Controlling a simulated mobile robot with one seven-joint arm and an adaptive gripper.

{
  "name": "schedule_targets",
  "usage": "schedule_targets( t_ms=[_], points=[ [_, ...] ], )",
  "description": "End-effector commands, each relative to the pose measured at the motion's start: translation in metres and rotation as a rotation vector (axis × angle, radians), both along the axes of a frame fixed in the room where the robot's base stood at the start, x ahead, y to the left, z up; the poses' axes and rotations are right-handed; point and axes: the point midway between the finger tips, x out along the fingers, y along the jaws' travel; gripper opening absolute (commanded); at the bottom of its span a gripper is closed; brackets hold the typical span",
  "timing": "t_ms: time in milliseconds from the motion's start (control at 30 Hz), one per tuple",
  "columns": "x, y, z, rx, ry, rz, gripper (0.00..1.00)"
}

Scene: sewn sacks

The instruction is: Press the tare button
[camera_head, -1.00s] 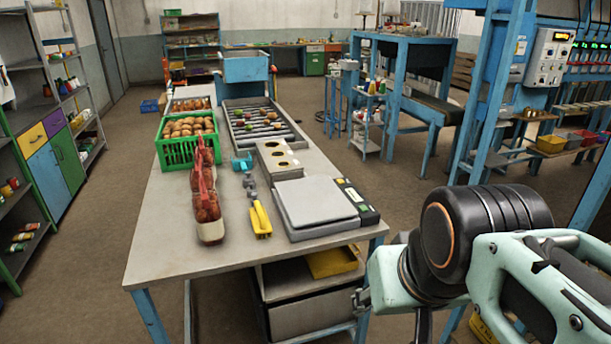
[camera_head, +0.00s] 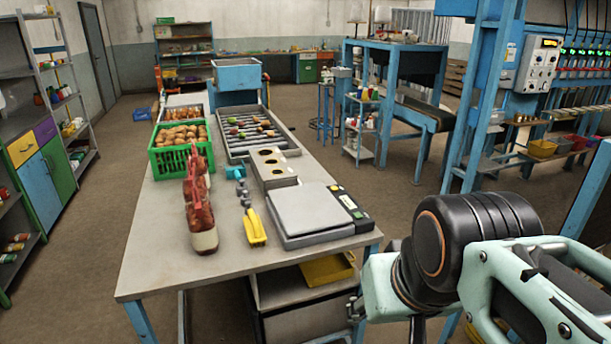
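A flat scale with a light grey square platform (camera_head: 310,209) lies at the right front of the grey table. Its dark control strip (camera_head: 349,202) runs along the platform's right side. The strip has a yellow spot near its far end and a pale green patch in the middle. I cannot tell which mark is the tare button. My arm is at the lower right, apart from the scale and to its right. A small grey piece (camera_head: 356,306) at the arm's left edge may be part of my gripper; the fingers are otherwise hidden behind the arm.
A netted sack (camera_head: 198,207) stands left of the scale, with a yellow-handled tool (camera_head: 252,228) between them. A grey block with round holes (camera_head: 270,167), a green crate (camera_head: 160,160) and a roller tray (camera_head: 228,147) lie behind. The platform top is clear.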

Motion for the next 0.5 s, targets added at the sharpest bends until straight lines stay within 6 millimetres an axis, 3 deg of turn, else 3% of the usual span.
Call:
schedule_targets(
  t_ms=[33, 333, 500],
  points=[
    [0.0, 0.0, 0.0, 0.0, 0.0, 0.0, 0.32],
    [0.0, 0.0, 0.0, 0.0, 0.0, 0.0, 0.0],
    [0.0, 0.0, 0.0, 0.0, 0.0, 0.0, 0.0]
  ],
)
